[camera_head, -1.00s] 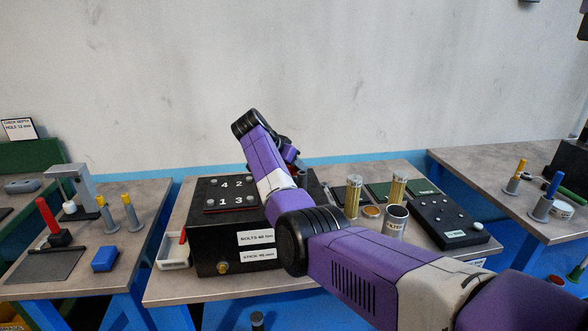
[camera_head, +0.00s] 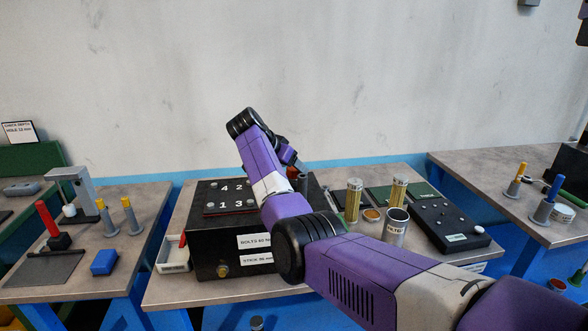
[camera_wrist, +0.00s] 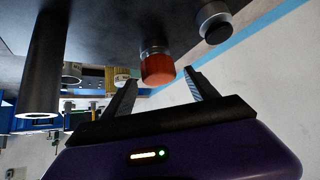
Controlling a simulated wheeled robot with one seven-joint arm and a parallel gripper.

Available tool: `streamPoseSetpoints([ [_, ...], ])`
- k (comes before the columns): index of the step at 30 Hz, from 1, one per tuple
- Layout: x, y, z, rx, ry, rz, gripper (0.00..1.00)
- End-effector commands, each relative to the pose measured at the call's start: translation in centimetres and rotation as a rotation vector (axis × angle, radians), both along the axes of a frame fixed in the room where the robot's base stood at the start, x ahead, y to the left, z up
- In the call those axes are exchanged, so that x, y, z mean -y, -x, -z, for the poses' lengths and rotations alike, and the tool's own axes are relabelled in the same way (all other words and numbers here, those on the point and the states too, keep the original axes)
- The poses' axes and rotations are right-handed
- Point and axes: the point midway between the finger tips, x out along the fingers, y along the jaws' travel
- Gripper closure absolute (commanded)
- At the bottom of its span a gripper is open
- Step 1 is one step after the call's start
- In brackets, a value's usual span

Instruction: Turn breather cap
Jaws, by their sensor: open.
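The red-orange cap (camera_wrist: 157,69) sits on a short metal neck on the dark top of the black box, seen in the wrist view. My gripper (camera_wrist: 160,77) is open, with one finger on each side of the near end of the cap and a gap visible at both sides. I cannot tell whether the fingers reach fully around it. In the head view the black box (camera_head: 225,240) stands on the middle table, and my wrist leans over its back right part. A small red patch of the cap (camera_head: 292,172) shows just below my gripper.
A grey cylinder with a black end (camera_wrist: 216,26) stands close beside the cap. A long dark tube (camera_wrist: 42,75) rises at left in the wrist view. A numbered plate (camera_head: 231,208) with bolts lies on the box. Gold filters (camera_head: 353,200) and a metal can (camera_head: 395,228) stand to the right.

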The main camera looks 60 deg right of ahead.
Motion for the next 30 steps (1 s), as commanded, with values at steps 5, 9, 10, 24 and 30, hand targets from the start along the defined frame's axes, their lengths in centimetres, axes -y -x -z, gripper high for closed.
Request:
streamPoseSetpoints([
  [5,-2.2,-0.4,-2.1,0.003,0.001,-0.001,0.33],
  [9,-3.5,-0.5,-3.4,0.002,0.002,-0.001,0.33],
  [10,-3.6,-0.5,-3.6,0.002,0.001,-0.001,0.33],
  [24,-4.1,-0.6,-4.1,0.001,0.000,0.001,0.33],
  [30,-4.1,-0.6,-4.1,0.001,0.000,0.001,0.33],
])
